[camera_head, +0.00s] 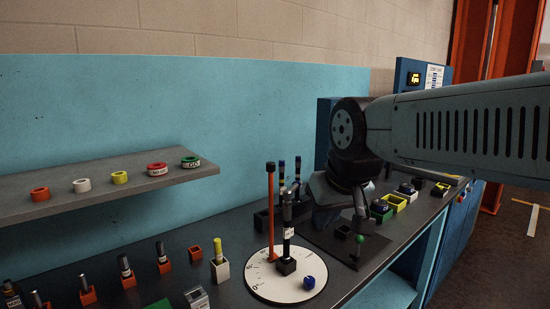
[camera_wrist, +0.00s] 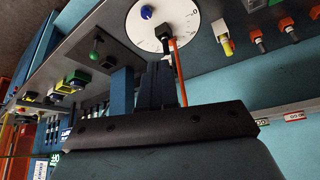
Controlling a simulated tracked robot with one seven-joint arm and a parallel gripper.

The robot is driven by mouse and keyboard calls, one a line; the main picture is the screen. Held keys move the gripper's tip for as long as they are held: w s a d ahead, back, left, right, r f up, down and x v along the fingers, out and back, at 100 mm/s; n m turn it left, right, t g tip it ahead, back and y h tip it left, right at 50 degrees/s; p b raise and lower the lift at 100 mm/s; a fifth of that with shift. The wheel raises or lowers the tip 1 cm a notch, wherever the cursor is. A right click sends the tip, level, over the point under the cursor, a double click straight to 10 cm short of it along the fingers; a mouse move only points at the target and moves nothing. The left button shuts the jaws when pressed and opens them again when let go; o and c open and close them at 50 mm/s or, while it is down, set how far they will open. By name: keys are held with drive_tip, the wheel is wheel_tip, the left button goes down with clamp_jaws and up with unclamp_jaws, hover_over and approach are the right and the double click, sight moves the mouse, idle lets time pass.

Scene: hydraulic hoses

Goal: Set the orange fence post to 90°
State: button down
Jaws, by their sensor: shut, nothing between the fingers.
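The tall orange fence post (camera_head: 270,212) stands upright near the far edge of a round white dial (camera_head: 262,286) with marks and a 0 at its rim. It also shows in the wrist view (camera_wrist: 180,76), just right of my fingers. A dark block (camera_head: 286,266) with a black upright stands by the dial's middle. A blue knob (camera_head: 309,282) sits on the dial's near right part. My gripper (camera_wrist: 158,66) is shut and empty, its fingers pointing towards the dial, beside the post. I cannot tell whether they touch it. In the head view my wrist partly hides the fingers.
A green-knobbed lever (camera_head: 360,239) stands on a dark panel right of the dial. Several orange sockets with fittings (camera_head: 126,272) line the bench at left, near a yellow peg (camera_head: 218,249). A grey shelf (camera_head: 110,196) holds coloured rings above. Dark blue-tipped uprights stand behind the dial.

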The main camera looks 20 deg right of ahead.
drive_tip(key=w+d+r+m+g+y, duration=0.2)
drive_tip(key=w+d+r+m+y, duration=0.15)
drive_tip(key=w+m, duration=0.4)
drive_tip(key=w+d+r+m+g+y, duration=0.2)
drive_tip(key=w+d+r+m+y, duration=0.15)
drive_tip(key=w, duration=0.65)
drive_tip(key=w+d+r+m+g+y, duration=0.2)
drive_tip(key=w+d+r+m+g, duration=0.25)
drive_tip(key=w, duration=0.45)
drive_tip(key=s+a+f+m+t, duration=0.1)
drive_tip(key=a+f+t, duration=0.1)
drive_tip(key=a+f, duration=0.5)
drive_tip(key=shift+s+a+f, duration=0.25)
drive_tip(key=shift+a, duration=1.6)
